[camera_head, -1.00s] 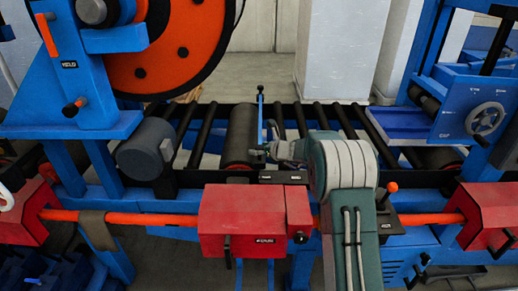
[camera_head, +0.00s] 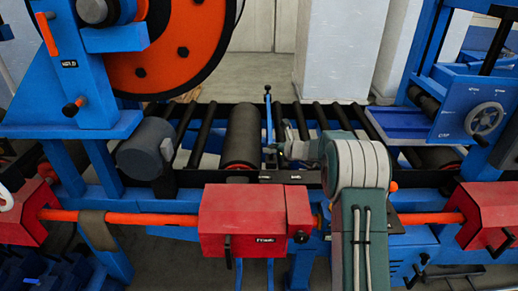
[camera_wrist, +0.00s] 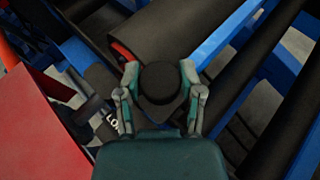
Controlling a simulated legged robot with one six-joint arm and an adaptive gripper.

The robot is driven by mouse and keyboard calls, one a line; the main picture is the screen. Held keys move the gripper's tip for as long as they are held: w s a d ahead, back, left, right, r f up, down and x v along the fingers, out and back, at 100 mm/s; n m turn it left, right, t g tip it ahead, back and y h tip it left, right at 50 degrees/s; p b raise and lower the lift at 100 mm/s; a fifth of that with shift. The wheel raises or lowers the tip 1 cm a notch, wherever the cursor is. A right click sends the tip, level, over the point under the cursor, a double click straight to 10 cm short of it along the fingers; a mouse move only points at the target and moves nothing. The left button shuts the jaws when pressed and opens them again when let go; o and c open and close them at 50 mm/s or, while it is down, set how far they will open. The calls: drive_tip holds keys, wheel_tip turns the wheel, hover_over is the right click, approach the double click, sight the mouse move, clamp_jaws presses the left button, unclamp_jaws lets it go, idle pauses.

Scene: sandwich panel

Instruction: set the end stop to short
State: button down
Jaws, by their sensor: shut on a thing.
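The end stop appears to be the slim blue upright bar (camera_head: 268,115) at the roller conveyor, just right of the thick dark roller. My gripper (camera_head: 277,150) is at its lower part, above the rail. In the wrist view, my gripper (camera_wrist: 160,88) is shut on a round black knob (camera_wrist: 159,80), one finger on each side. A blue bar (camera_wrist: 222,40) runs up and right from beside the knob. A label plate (camera_wrist: 112,122) beginning "LO" lies left of the fingers, partly covered. I see no readable "short" label.
Red housings (camera_head: 242,222) and an orange rod (camera_head: 150,218) run along the front. The thick roller (camera_head: 240,135) is close left of my gripper. A motor (camera_head: 146,148) and large orange wheel (camera_head: 165,45) stand left. A handwheel (camera_head: 485,118) is at right.

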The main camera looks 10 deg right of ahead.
drive_tip(key=s+d, duration=0.2)
drive_tip(key=d, duration=0.8)
drive_tip(key=s+d, duration=0.2)
drive_tip(key=d, duration=0.9)
drive_tip(key=shift+c, duration=1.2)
unclamp_jaws()
drive_tip(key=shift+d, duration=0.2)
